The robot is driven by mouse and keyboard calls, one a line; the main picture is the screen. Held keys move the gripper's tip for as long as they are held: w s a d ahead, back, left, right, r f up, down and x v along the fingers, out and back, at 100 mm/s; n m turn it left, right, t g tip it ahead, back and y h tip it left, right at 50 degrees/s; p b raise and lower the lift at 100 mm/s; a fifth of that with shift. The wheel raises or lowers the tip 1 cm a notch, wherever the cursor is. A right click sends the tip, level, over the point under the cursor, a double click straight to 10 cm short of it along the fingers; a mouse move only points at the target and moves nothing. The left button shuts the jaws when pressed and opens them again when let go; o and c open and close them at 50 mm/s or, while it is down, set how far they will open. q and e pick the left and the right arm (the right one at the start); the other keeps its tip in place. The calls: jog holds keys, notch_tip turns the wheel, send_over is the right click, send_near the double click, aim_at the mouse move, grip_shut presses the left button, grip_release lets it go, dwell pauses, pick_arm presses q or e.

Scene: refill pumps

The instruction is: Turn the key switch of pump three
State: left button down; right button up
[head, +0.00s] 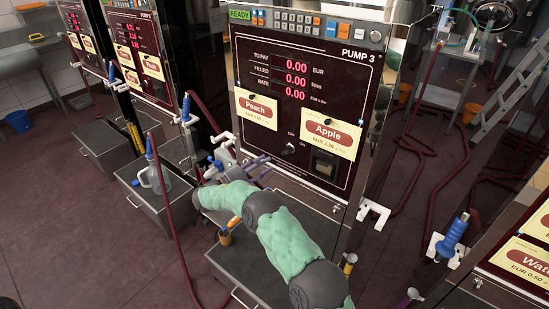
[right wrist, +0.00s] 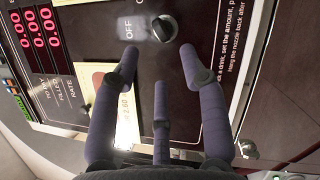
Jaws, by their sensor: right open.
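Pump 3 (head: 310,95) stands upright in the middle of the head view with a dark front panel. Its key switch (head: 288,149) is a small dark knob low on the panel, between the tags and left of a receipt-like slot. In the right wrist view the key switch (right wrist: 163,29) is a round black knob beside the word OFF. My right gripper (head: 262,164) is open and empty, left of the switch and in front of the panel. In the right wrist view its spread fingers (right wrist: 159,55) point at the knob, apart from it. My left gripper is out of view.
A Peach tag (head: 256,108) and an Apple tag (head: 331,132) hang on the panel. A keypad (head: 296,22) tops it. A grey tray box (head: 238,269) stands below. A blue nozzle (head: 452,237) and red hoses are at the right. Another pump (head: 135,45) stands left.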

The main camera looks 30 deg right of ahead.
jog(key=shift+s+a+f, duration=0.1)
jog(key=shift+a+f, duration=0.1)
jog(key=shift+a, duration=0.75)
jog(key=shift+a+f, duration=0.15)
jog(key=shift+a, duration=0.8)
jog(key=s+d+f+n+y+p, duration=0.1)
jog(key=s+f+n+y, duration=0.15)
jog(key=f, duration=0.55)
jog(key=s+f+n+y+p, duration=0.15)
jog(key=f+y, duration=0.25)
jog(key=f, duration=0.5)
jog(key=s+a+f+g+y, duration=0.2)
jog(key=s+a+f+y, duration=0.35)
jog(key=s+f, duration=0.5)
jog(key=s+a+f+m+g+y+p, duration=0.1)
jog(key=s+a+f+y, duration=0.25)
jog(key=s+a, duration=0.3)
jog(key=s+a+f+m+g+y+p, duration=0.1)
jog(key=s+a+f+m+g+y, duration=0.1)
jog(key=s+a+y, duration=0.5)
jog(key=s+a+r+m+t+y+p, duration=0.1)
jog(key=s+a+r+m+t+p, duration=0.1)
jog(key=s+m, duration=0.7)
notch_tip(320, 180, up, 3)
jog(key=shift+s+a+t+y+p, duration=0.35)
jog(key=shift+a+t, duration=0.35)
jog(key=shift+t, duration=0.5)
